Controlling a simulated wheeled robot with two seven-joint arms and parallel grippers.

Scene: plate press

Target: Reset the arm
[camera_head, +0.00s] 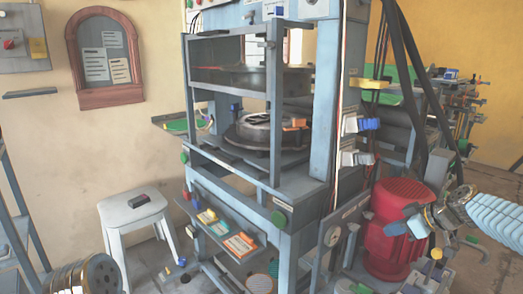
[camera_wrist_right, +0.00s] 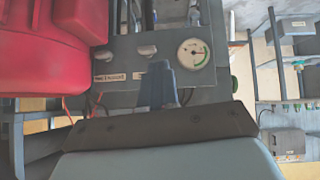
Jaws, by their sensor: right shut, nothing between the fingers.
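My right arm comes in from the right in the head view, with pale blue ribbed sleeving. Its gripper (camera_head: 408,222) is at the front of the red motor-like cylinder (camera_head: 390,250), overlapping it in the picture. I cannot tell whether they touch. In the right wrist view the gripper (camera_wrist_right: 158,82) shows as blue-grey fingers shut together, with nothing between them. Beyond them is a grey panel (camera_wrist_right: 125,70) with knobs and a round gauge (camera_wrist_right: 193,53). The red cylinder (camera_wrist_right: 50,70) fills the upper left there. My left gripper is not in view.
The grey-blue press (camera_head: 310,205) stands in the middle, with a round dark plate (camera_head: 255,130) inside. A shelf (camera_head: 215,222) with small boxes juts from its front. A white stool (camera_head: 135,212) holds a dark block. Round discs (camera_head: 100,275) are at lower left. Dark hoses hang at right.

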